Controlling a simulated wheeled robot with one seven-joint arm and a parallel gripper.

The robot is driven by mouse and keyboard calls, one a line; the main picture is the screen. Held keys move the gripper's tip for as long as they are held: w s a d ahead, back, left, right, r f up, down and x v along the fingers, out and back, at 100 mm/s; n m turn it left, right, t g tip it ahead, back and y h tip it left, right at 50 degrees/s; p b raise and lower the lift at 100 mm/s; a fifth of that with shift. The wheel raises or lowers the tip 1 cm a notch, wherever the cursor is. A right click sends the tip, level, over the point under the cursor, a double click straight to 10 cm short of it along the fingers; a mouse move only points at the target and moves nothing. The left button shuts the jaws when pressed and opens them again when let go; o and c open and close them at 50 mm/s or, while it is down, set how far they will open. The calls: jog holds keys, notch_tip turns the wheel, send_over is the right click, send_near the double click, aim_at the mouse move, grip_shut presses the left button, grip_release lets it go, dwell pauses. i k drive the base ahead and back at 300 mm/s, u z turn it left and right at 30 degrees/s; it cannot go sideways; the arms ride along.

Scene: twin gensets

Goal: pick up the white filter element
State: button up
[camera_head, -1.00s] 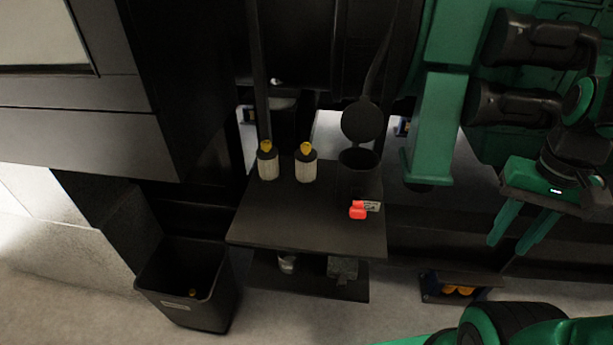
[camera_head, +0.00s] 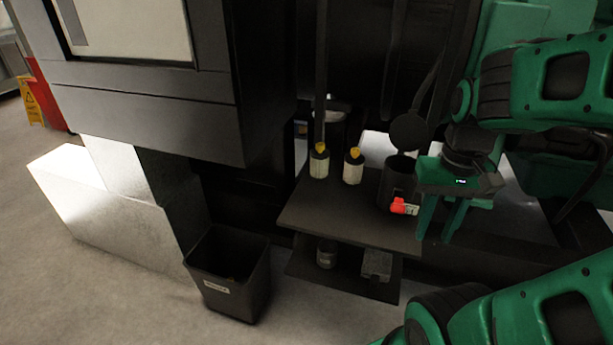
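Two similar white filter elements stand upright on the dark table (camera_head: 350,225), each with a black top and a yellow knob. The left one (camera_head: 319,168) is near the table's back left; the right one (camera_head: 353,172) is a little to its right. My gripper (camera_head: 434,234) is at the table's right edge, right of both elements and apart from them. Its two green fingers point down, spread apart, with nothing seen between them.
A dark canister (camera_head: 397,182) with its lid (camera_head: 409,132) raised stands between the elements and my gripper. A red object (camera_head: 398,205) is at its front. A black bin (camera_head: 232,280) stands on the floor at left. The lower shelf holds a jar (camera_head: 327,254) and a grey box (camera_head: 377,264).

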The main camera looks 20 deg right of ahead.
aim_at(354, 160)
jog(key=u, duration=1.9)
jog(key=i, duration=1.25)
jog(key=z, duration=3.25)
jog(key=i, duration=0.45)
jog(key=z, duration=0.1)
